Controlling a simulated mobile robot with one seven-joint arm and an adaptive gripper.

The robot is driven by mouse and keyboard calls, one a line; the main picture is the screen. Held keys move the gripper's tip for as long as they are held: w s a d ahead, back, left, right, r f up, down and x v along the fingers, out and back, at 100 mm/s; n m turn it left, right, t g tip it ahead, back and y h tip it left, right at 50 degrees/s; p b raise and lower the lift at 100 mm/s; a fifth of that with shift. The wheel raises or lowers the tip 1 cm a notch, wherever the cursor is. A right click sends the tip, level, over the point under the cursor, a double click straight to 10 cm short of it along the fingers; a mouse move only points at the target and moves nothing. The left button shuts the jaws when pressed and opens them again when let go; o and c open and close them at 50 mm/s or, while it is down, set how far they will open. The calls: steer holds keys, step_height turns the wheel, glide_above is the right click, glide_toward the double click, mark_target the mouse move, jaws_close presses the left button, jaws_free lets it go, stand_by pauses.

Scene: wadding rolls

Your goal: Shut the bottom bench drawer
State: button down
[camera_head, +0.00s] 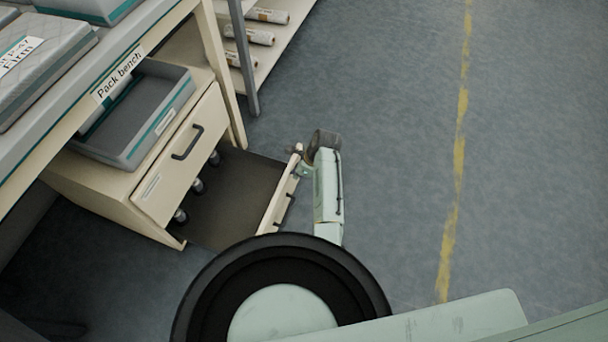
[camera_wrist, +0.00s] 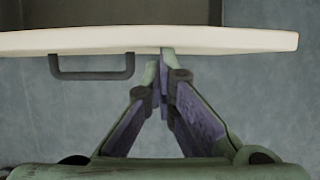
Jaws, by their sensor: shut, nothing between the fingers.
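The bottom bench drawer stands pulled out from the cream bench unit. Its dark floor (camera_head: 235,195) and cream front (camera_head: 280,197) show in the head view. In the wrist view the drawer front (camera_wrist: 225,40) is a cream band across the top, with a dark bar handle (camera_wrist: 92,74) on the left. My gripper (camera_wrist: 165,62) is shut and empty. Its fingertips are at the outer face of the drawer front, right of the handle; they seem to touch it. In the head view my gripper (camera_head: 300,160) is at the far end of the front, partly hidden by my wrist.
The upper drawer (camera_head: 180,165) is shut, under a grey tray (camera_head: 140,145). Several small dark round things (camera_head: 198,186) sit at the back of the open drawer. A shelf with rolls (camera_head: 255,37) stands behind. The floor (camera_head: 395,150) to the right is clear.

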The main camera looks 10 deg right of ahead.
steer(key=w+a+b, duration=0.2)
steer(key=w+a, duration=0.4)
steer(key=a, duration=0.5)
steer(key=w+a+b, duration=0.1)
steer(key=w+a, duration=0.5)
steer(key=a, duration=0.5)
steer(key=shift+w+b, duration=0.3)
steer(key=shift+b, duration=0.1)
steer(key=shift+d, duration=0.2)
